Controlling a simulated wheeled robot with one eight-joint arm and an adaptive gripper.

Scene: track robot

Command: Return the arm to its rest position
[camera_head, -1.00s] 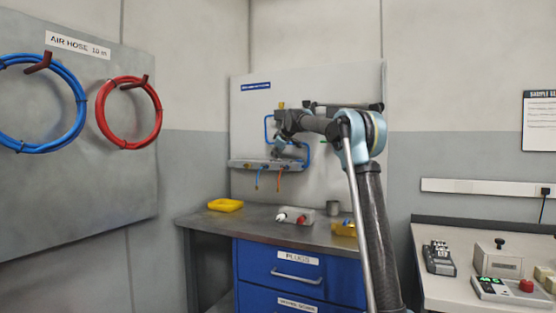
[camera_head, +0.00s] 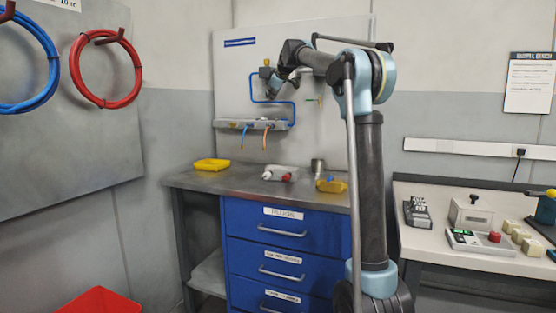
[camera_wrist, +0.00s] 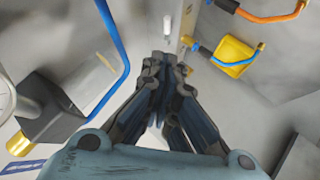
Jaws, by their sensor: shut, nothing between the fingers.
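My arm stands upright on the right of the head view and bends over to the left at the top. Its end is in front of the grey wall panel (camera_head: 340,60). My gripper (camera_wrist: 166,60) is in the middle of the wrist view, its dark fingers together and empty. In the head view the fingertips are too small to tell apart from the pipework. A blue pipe (camera_wrist: 118,45) and a black fitting with a brass end (camera_wrist: 48,112) lie to the left of the gripper in the wrist view.
A manifold bar (camera_head: 225,124) with short hoses is on the panel. The workbench (camera_head: 215,182) below holds a yellow tray (camera_head: 212,164) and small parts. A side table (camera_head: 420,240) with devices is on the right. A red bin (camera_head: 98,302) is at lower left.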

